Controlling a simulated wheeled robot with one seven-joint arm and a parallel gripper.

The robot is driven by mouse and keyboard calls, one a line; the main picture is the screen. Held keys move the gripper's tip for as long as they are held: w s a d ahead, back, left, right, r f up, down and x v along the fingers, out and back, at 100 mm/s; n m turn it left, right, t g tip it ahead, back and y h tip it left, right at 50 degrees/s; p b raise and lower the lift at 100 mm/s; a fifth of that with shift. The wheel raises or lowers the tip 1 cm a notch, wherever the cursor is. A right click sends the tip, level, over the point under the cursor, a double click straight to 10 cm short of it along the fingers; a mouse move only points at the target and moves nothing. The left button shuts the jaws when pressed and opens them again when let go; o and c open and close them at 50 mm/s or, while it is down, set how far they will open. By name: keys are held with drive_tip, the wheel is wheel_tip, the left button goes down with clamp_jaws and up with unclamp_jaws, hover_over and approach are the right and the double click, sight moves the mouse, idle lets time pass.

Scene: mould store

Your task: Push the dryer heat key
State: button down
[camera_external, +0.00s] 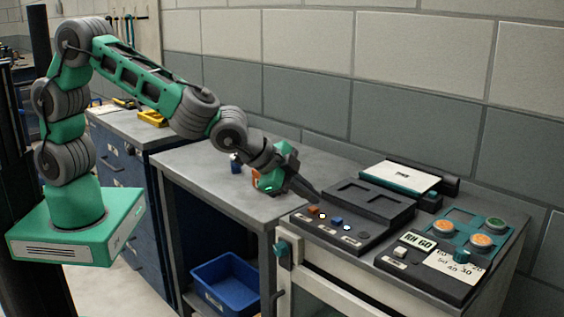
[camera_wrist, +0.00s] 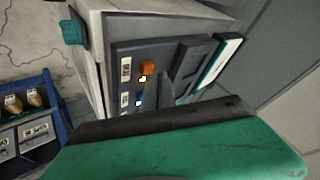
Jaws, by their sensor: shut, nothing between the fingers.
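A dark control panel (camera_external: 350,243) on the pale cabinet carries an orange key (camera_external: 313,210), a blue key (camera_external: 336,221) and small lit white spots. The orange key (camera_wrist: 147,67) and blue key (camera_wrist: 139,97) also show in the wrist view, with pale labels too small to read; I cannot tell by label which is the heat key. My gripper (camera_external: 316,196) is shut and empty, its dark tips pointing down just behind and above the orange key. In the wrist view the gripper fingers (camera_wrist: 164,86) are beside the keys; contact cannot be told.
A raised dark two-part block (camera_external: 378,200) stands behind the keys, with a white-topped unit (camera_external: 402,176) beyond. To the right is another panel with an RH 60 display (camera_external: 418,242), round orange pieces and a teal knob. A grey bench (camera_external: 205,160) lies left.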

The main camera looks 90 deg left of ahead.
sight(309, 208)
drive_tip(key=shift+f+b, duration=0.4)
drive_tip(key=shift+f, duration=0.1)
idle(0.3)
drive_tip(key=shift+r, duration=0.1)
drive_tip(key=shift+r+p, duration=0.6)
drive_tip(key=shift+r, duration=0.25)
wheel_tip(309, 208, up, 6)
drive_tip(key=p, duration=0.3)
drive_tip(key=shift+p, duration=0.35)
